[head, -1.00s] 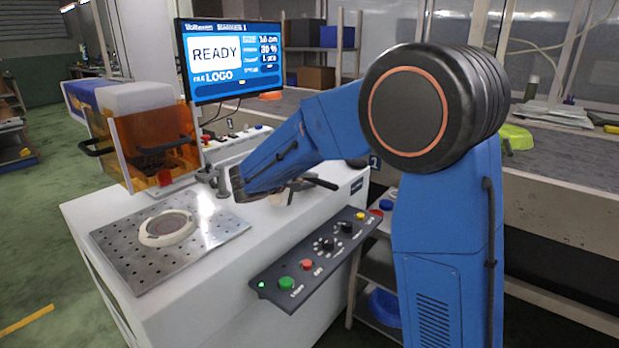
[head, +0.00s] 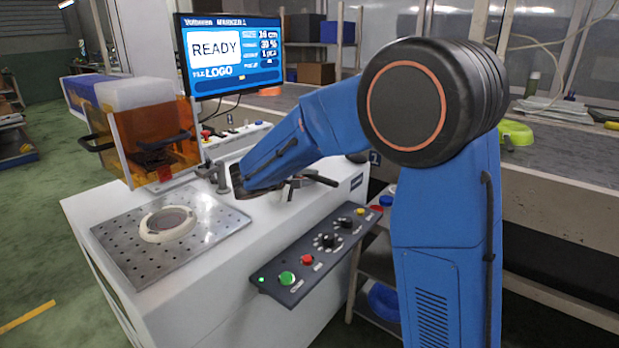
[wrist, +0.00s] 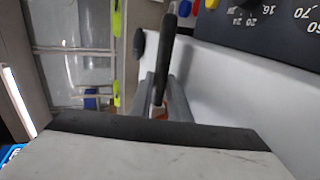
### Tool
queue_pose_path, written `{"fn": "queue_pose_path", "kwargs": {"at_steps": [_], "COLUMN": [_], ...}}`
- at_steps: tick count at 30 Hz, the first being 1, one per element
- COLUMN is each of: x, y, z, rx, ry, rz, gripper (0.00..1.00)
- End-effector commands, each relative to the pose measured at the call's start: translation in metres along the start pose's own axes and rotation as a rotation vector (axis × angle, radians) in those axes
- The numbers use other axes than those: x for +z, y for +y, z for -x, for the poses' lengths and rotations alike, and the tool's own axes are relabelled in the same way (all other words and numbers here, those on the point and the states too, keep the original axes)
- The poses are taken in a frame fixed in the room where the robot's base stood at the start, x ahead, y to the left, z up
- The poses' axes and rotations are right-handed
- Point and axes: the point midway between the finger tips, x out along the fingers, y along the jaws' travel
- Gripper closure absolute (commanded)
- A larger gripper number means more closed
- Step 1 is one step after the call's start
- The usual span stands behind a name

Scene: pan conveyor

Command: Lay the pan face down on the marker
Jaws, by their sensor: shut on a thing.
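The pan's long black handle (wrist: 168,45) runs up the wrist view from between the two grey fingers of my gripper (wrist: 161,95), which is shut on it. In the head view the handle (head: 320,180) sticks out to the right of my gripper (head: 290,188), over the right part of the marker's white top. The pan's bowl cannot be made out; my arm hides that area. The marker (head: 130,270) has a perforated metal plate (head: 118,240) with a pale ring (head: 150,233) on it. No pan lies on the ring.
The marker's head with its orange guard (head: 183,155) stands behind the plate. A screen (head: 232,55) reads READY. A small clamp-like fixture (head: 213,177) stands between plate and gripper. A button panel (head: 310,255) juts from the front. The space above the plate is clear.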

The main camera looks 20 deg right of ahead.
Motion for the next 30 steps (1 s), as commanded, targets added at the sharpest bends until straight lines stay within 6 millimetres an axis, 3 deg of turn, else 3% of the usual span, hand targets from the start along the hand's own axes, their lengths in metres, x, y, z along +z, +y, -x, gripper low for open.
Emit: {"fn": "queue_pose_path", "kwargs": {"at_steps": [4,5,7,23,30], "x": [0.0,0.0,0.0,0.0,-0.001], "y": [-0.001,-0.001,-0.001,-0.004,-0.003], "z": [0.0,0.0,0.0,0.002,0.033], "rx": [-0.001,-0.001,-0.001,-0.005,-0.004], "ry": [-0.001,-0.001,-0.001,-0.001,0.003], "rz": [0.001,0.001,0.001,0.005,0.004], "gripper": [1.0,0.79,0.62,0.62,0.62]}}
